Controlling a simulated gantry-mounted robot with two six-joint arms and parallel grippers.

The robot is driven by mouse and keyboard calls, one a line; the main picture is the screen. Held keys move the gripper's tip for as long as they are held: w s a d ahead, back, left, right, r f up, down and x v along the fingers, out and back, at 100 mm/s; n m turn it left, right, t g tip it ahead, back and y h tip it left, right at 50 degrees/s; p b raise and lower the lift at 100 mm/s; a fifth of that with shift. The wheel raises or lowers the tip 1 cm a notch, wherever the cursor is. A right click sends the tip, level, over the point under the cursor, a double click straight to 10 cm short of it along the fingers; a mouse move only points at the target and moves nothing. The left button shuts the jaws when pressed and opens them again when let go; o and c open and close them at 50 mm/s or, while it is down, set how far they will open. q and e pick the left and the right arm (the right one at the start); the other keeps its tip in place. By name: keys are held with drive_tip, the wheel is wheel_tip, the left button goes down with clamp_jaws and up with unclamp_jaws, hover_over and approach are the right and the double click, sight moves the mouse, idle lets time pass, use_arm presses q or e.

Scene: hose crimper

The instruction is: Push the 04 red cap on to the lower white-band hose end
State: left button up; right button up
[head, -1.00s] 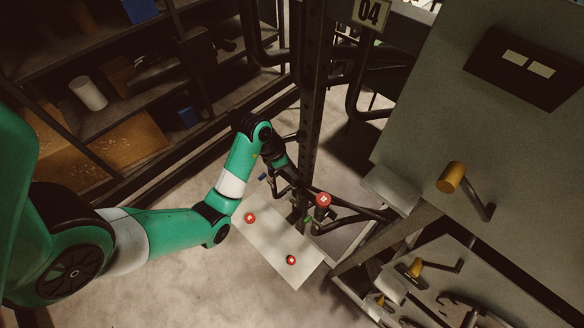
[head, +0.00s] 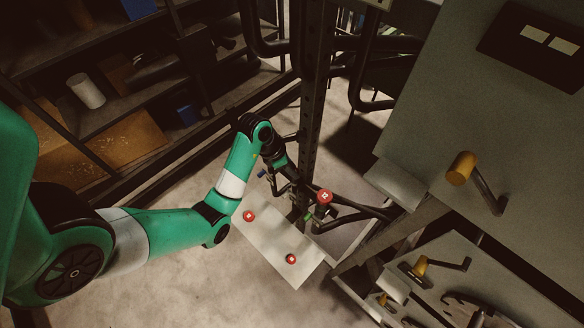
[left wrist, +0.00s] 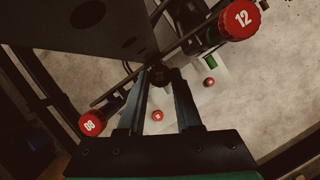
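Two small red caps lie on the white tray (head: 262,240) in the head view, one at the left (head: 249,216) and one nearer the front (head: 291,259); their numbers are unreadable. The left wrist view also shows two small red caps (left wrist: 157,115) (left wrist: 209,82). A larger red cap (head: 324,197) sits by the post. In the left wrist view, large red caps read 12 (left wrist: 238,18) and 08 (left wrist: 92,124). My left gripper (left wrist: 161,78) has its fingers apart, with a dark round part at their tips; whether it is gripped is unclear. No white band is discernible. My right gripper is out of view.
A dark upright post (head: 312,100) stands beside my left gripper, with black hoses around it. A grey panel with a yellow-ended handle (head: 461,168) fills the right. Shelves (head: 110,90) stand at the back left. Bare floor (head: 180,275) lies in front.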

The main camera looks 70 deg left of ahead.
use_arm(q)
drive_tip(key=o, duration=0.5)
drive_tip(key=shift+r, duration=0.1)
drive_tip(key=shift+s+r, duration=0.1)
drive_tip(key=shift+r, duration=0.3)
drive_tip(key=p+v, duration=0.9)
drive_tip(key=v, duration=0.1)
drive_tip(key=shift+r+p, duration=0.25)
drive_tip(key=shift+p, duration=0.1)
drive_tip(key=shift+s, duration=0.15)
